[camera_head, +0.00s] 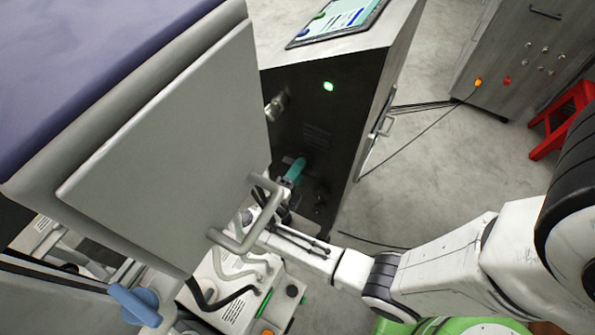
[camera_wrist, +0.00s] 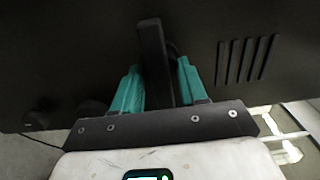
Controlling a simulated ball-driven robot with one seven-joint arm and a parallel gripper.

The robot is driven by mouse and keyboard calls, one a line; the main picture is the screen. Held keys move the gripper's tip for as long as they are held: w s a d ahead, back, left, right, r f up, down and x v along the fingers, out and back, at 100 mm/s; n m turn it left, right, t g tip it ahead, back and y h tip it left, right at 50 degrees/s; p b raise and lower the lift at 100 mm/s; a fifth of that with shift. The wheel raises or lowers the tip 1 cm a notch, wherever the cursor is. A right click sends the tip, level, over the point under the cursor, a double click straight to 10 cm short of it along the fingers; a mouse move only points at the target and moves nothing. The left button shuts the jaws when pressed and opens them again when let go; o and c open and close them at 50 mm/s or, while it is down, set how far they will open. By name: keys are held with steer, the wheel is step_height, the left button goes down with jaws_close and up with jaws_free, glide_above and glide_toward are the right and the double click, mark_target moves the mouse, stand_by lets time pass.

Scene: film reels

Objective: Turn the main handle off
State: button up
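The main handle (camera_wrist: 154,60) is a dark upright bar on a black panel, seen in the wrist view. My gripper (camera_wrist: 160,75) has teal fingers, one on each side of the bar. The fingers stand apart with narrow dark gaps to the bar, so I see no clear contact. In the head view my gripper (camera_head: 295,168) reaches the dark front of a metal cabinet (camera_head: 345,120). There the handle is hidden or too dark to make out. A green light (camera_head: 328,86) glows on that front.
A large grey door panel (camera_head: 165,150) with a bar handle (camera_head: 247,222) stands close on the left of my arm. A white machine with hoses (camera_head: 240,285) is below. A red stool (camera_head: 565,120) and another metal cabinet (camera_head: 520,60) are at the right. Floor between is mostly clear, with cables.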

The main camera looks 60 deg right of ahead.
steer(key=c, duration=0.4)
steer(key=shift+o, duration=0.2)
steer(key=shift+f+b, duration=0.15)
steer(key=shift+b, duration=0.15)
steer(key=m+b, duration=1.7)
steer(key=b, duration=0.2)
steer(key=shift+m, duration=0.4)
steer(key=shift+b, duration=0.35)
steer(key=o, duration=0.7)
steer(key=shift+a, duration=0.1)
